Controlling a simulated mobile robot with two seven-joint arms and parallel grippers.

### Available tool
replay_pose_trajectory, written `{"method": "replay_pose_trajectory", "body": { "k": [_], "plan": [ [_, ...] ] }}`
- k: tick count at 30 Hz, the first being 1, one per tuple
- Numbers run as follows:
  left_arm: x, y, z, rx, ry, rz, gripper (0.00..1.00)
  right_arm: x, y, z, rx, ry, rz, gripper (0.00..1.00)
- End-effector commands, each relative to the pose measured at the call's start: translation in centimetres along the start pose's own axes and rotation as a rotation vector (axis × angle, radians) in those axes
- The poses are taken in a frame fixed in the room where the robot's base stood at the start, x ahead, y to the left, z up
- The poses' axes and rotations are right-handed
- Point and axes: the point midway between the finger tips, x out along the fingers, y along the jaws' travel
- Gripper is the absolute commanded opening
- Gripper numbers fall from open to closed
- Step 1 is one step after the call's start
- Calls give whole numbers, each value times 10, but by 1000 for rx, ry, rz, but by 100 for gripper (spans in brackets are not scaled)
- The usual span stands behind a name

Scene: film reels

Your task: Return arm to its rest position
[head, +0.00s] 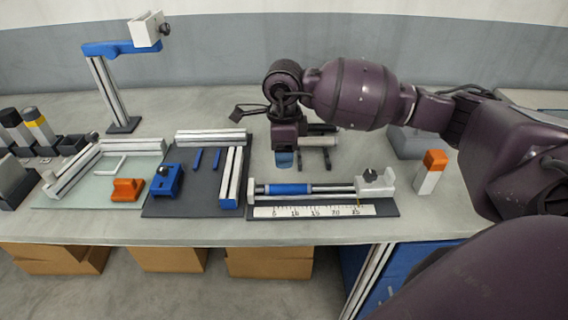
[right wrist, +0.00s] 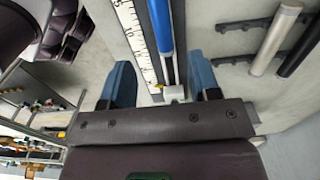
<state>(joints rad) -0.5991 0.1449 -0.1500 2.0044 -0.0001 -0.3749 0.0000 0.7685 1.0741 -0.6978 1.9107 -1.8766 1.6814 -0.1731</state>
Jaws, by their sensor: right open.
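My right arm (head: 360,95) reaches in from the right, over the back of the bench. My right gripper (head: 285,160) points down above the bench, behind the slide fixture (head: 330,188) with a blue rod and a ruler strip. In the right wrist view its two blue fingers (right wrist: 160,82) stand apart with nothing held between them. Beyond them are the ruler (right wrist: 136,38) and the blue rod (right wrist: 162,25). My left gripper is in neither view.
A rack with light and dark rods (head: 322,142) lies just right of the gripper. An orange-topped block (head: 431,172) stands at the right. Blue and white fixtures on a dark mat (head: 190,207) and a tall blue-armed stand (head: 108,90) are to the left.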

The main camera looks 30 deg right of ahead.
Motion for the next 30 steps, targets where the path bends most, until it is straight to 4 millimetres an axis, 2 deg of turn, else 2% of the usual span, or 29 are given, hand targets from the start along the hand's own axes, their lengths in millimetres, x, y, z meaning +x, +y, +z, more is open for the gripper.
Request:
{"method": "replay_pose_trajectory", "body": {
  "k": [6,22,26,30],
  "plan": [
    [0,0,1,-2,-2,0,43,-8,0,0,0,0,0,56],
    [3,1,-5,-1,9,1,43,-6,3,2,-2,-14,10,56],
    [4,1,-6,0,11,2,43,7,25,21,-15,-122,86,56],
    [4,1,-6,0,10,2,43,20,72,59,-6,-363,253,56]
  ]
}}
